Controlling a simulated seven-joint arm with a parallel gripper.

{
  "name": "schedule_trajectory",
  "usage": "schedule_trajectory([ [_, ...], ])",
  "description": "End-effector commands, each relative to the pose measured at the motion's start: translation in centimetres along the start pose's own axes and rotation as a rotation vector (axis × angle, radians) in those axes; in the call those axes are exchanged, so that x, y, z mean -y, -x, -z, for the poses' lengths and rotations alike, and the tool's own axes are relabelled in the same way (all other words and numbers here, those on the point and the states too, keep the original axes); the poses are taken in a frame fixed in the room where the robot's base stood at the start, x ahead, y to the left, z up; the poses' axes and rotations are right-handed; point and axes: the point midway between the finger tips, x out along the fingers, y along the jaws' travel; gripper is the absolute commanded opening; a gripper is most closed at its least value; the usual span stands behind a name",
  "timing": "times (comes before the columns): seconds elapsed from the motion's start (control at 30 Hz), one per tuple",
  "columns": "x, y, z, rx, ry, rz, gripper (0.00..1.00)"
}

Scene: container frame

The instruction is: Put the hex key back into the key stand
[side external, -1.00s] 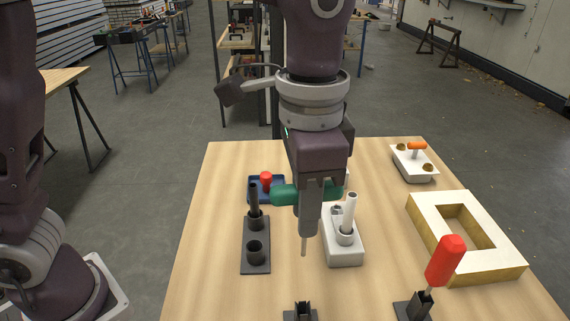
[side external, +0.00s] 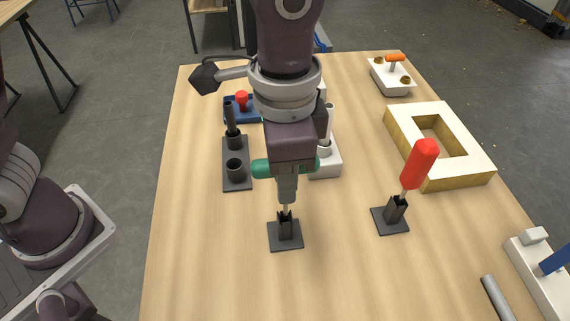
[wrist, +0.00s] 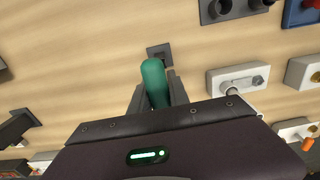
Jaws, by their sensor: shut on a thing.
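The hex key has a green crossbar handle (side external: 262,169) and a thin pale shaft pointing down. My gripper (side external: 287,198) is shut on it, with the green handle sticking out on both sides; the handle also shows between my fingers in the wrist view (wrist: 153,82). Below is a dark square-based stand with an upright slotted holder, which I take as the key stand (side external: 286,242); its base edge shows in the wrist view (wrist: 158,50). The shaft's lower end is at the holder's top; I cannot tell whether it is inside.
A similar dark stand (side external: 390,222) holds a red-handled tool (side external: 419,165) on the right. A dark block with tubes (side external: 236,180), a white block (side external: 327,168) and a blue tray (side external: 238,116) are behind. A wooden frame (side external: 466,170) lies right. The front left table is clear.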

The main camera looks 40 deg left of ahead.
Motion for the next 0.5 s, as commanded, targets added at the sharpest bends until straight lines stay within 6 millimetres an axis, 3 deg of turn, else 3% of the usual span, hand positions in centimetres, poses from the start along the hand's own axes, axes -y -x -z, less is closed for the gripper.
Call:
schedule_trajectory([
  [0.5,0.06,-0.66,-0.09,0.002,0.001,0.0,0.0],
])
